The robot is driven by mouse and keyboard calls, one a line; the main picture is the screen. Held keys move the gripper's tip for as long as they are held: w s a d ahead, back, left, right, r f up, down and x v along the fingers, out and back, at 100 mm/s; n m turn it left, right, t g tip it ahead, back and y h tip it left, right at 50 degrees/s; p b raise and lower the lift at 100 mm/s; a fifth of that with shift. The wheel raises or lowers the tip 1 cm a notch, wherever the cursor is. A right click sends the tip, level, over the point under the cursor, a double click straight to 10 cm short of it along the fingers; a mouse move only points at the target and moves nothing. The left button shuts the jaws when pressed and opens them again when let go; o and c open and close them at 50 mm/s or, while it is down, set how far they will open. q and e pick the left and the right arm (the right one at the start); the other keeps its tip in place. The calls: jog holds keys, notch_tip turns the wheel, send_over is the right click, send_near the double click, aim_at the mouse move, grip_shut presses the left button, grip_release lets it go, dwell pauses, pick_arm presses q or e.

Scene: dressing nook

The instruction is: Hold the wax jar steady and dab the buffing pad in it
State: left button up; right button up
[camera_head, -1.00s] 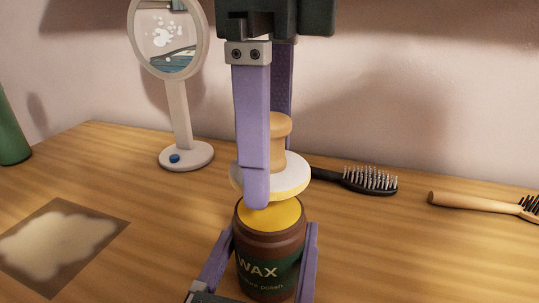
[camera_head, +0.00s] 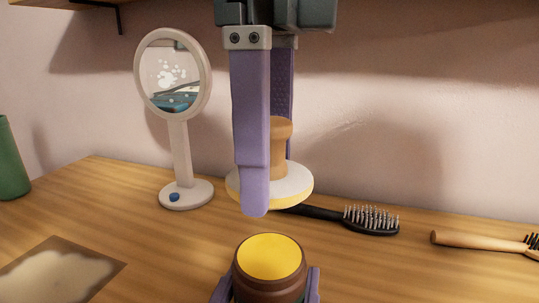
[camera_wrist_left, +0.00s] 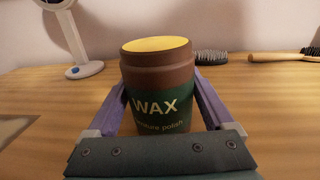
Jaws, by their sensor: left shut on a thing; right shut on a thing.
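The wax jar (camera_head: 270,281) is brown with a yellow wax surface and stands upright at the bottom of the head view. My left gripper (camera_head: 266,291) is shut around its sides; the left wrist view shows the jar (camera_wrist_left: 158,85) between the two purple fingers. The buffing pad (camera_head: 298,186) has a wooden knob and a round white disc with a yellowish underside. My right gripper (camera_head: 270,190) comes from above and is shut on the knob. The pad is in the air above the jar, with a clear gap. The near finger hides part of the pad.
A round white mirror (camera_head: 180,150) stands at the left, behind a stained mat (camera_head: 62,272). A black hairbrush (camera_head: 365,219) and a wooden brush (camera_head: 475,240) lie at the right. A green container (camera_head: 12,165) is at the left edge. The wall is close behind.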

pick_arm(q)
jog(key=o, duration=1.4)
